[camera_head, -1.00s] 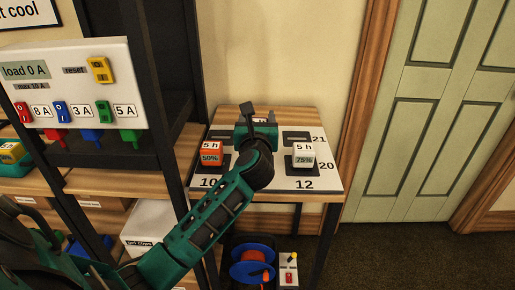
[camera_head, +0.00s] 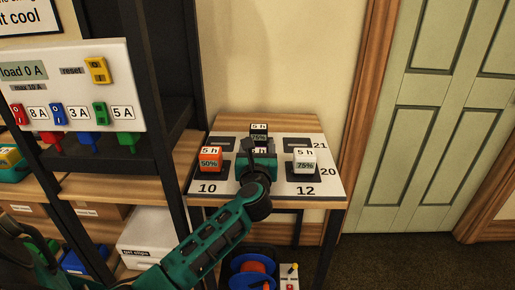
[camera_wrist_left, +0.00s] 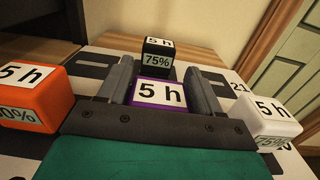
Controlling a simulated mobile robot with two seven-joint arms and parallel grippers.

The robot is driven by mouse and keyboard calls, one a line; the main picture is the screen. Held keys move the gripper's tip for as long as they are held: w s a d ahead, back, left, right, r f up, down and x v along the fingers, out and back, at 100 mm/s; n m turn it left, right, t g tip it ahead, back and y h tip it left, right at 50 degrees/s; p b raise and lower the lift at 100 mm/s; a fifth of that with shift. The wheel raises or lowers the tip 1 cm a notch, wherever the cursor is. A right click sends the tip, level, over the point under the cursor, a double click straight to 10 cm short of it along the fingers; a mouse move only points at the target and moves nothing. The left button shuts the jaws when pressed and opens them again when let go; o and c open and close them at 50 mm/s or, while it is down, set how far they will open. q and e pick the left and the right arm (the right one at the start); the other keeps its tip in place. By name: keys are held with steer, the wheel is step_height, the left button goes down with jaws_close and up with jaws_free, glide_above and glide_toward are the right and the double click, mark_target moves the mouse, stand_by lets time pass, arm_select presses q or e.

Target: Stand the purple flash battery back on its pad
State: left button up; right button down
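The purple flash battery (camera_wrist_left: 160,94) is between my left gripper's fingers (camera_wrist_left: 160,84), its white "5 h" label facing up in the left wrist view. It looks upright in the middle of the front row. In the head view my left gripper (camera_head: 260,148) is over this spot and hides most of the battery and whatever is under it. The fingers flank the battery closely; I cannot tell whether they press on it. My right gripper is not in view.
An orange battery (camera_head: 211,160) stands to the left and a white battery (camera_head: 304,161) to the right on the table (camera_head: 328,190). A black battery (camera_head: 259,131) stands close behind. A shelf with a load panel (camera_head: 75,90) is at left.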

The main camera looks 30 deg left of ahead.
arm_select(q)
steer(key=o, duration=0.4)
steer(key=shift+r, duration=0.2)
steer(key=s+d+f+m+t+h, duration=0.2)
steer(key=s+d+m+h, duration=0.45)
steer(key=m, duration=0.55)
steer(key=s+d+f+m+t+h, duration=0.1)
steer(key=s+d+m+t+h, duration=0.2)
steer(key=s+d+m, duration=0.8)
steer(key=s+f+m+g+h, duration=0.1)
steer(key=s+f+m+g, duration=0.3)
steer(key=f+m, duration=0.5)
steer(key=s+f+m+g+h, duration=0.1)
steer(key=s+f+m+g, duration=0.2)
steer(key=f+m, duration=0.6)
steer(key=m+g, duration=0.2)
steer(key=m, duration=0.1)
steer(key=shift+s+d+f+m+g, duration=0.2)
steer(key=shift+s+f+m+g, duration=0.1)
steer(key=shift+s+f+m, duration=0.1)
steer(key=shift+r+p, duration=0.15)
steer(key=shift+p, duration=0.15)
